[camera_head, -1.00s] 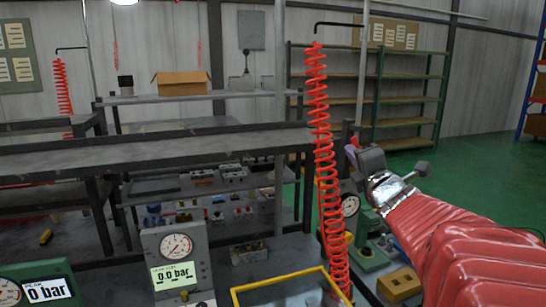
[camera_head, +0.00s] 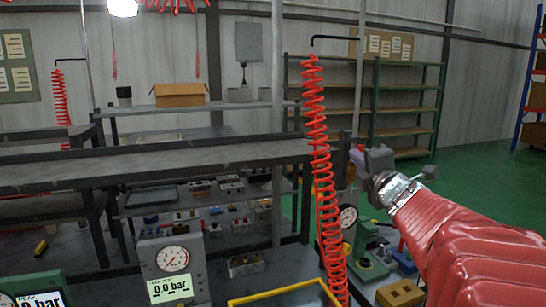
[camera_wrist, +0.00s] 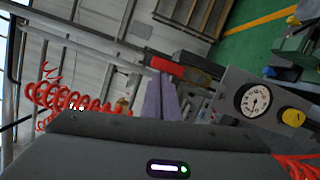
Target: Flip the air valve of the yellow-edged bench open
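My gripper (camera_head: 362,160) is raised at the right of the head view, at the end of my red-sleeved arm. In the wrist view its two purple fingers (camera_wrist: 161,99) lie side by side with no clear gap, and nothing shows between them. A red bar-like part (camera_wrist: 180,68) lies just beyond the fingertips in that view; I cannot tell whether it is the air valve's handle or whether the fingers touch it. The yellow edge (camera_head: 283,291) of a bench or tray shows at the bottom of the head view. No air valve is clearly recognisable in the head view.
A red coiled hose (camera_head: 318,150) hangs left of my gripper. A gauge panel (camera_head: 173,265) reading 0.0 bar stands lower left. In the wrist view, a dial gauge (camera_wrist: 256,100) and yellow knob (camera_wrist: 293,117) are right of the fingers. Green floor (camera_head: 470,180) is open behind.

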